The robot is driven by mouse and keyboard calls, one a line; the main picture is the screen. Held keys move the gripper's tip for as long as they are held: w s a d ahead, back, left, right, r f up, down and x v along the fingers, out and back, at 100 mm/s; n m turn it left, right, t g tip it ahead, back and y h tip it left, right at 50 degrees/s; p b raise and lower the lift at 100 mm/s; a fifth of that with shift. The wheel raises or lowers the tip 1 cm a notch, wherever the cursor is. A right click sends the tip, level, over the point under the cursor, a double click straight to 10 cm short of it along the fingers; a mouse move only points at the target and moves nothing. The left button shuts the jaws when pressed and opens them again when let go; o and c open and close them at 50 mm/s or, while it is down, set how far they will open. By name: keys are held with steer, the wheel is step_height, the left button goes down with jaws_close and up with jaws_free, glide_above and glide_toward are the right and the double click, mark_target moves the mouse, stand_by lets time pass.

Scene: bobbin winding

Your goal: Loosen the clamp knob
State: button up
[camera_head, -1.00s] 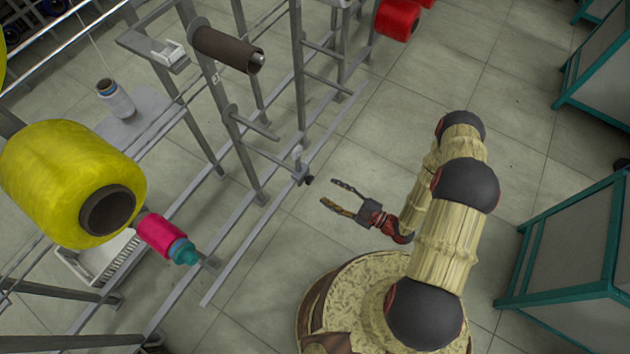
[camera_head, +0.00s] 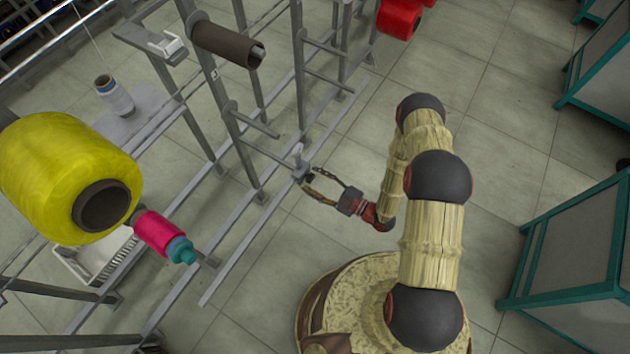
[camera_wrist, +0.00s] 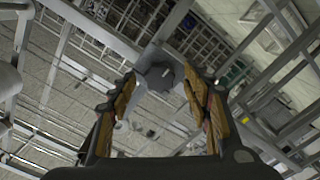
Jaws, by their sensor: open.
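The clamp knob (camera_wrist: 160,76) is a small dark grey knob on a metal clamp. In the wrist view it shows between my two fingertips, slightly beyond them. In the head view the clamp (camera_head: 299,169) sits at the end of a bar on the metal frame, and its knob is small and partly covered by my fingers. My gripper (camera_head: 312,180) is open, with its fingers pointing left at the clamp. In the wrist view the brown fingers stand on either side of the knob, with gaps. Whether the tips reach past the knob I cannot tell.
The grey metal frame (camera_head: 233,130) carries a dark brown roll (camera_head: 225,44). A yellow spool (camera_head: 65,165) and a pink bobbin (camera_head: 157,231) are at the left. Teal-edged cabinets (camera_head: 580,260) stand at the right. Floor between my arm and the frame is clear.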

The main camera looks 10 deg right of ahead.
steer(key=shift+c, duration=0.3)
steer(key=c, duration=1.1)
